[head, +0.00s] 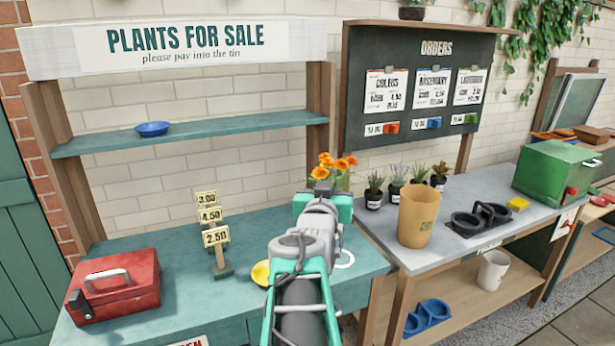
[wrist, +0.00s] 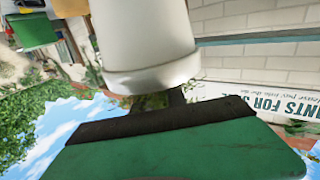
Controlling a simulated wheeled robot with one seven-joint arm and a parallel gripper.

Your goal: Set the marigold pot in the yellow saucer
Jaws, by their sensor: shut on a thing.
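The marigold's orange flowers (head: 326,160) show just above and behind my gripper (head: 322,203) in the head view. My gripper is shut on the marigold pot, which is mostly hidden there. In the wrist view a pale, rimmed pot (wrist: 150,60) stands against a dark finger pad, with a little foliage by its rim. The yellow saucer (head: 260,274) lies on the teal bench, left of my arm, which hides part of it. The pot is apart from the saucer, farther back and to the right in the picture.
A red cash box (head: 113,287) and a price stand (head: 219,255) occupy the teal bench left of the saucer. A white ring (head: 345,259) lies right of my arm. The grey bench holds small potted plants (head: 397,187) and a tan pot (head: 418,215). A shelf (head: 220,135) is behind.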

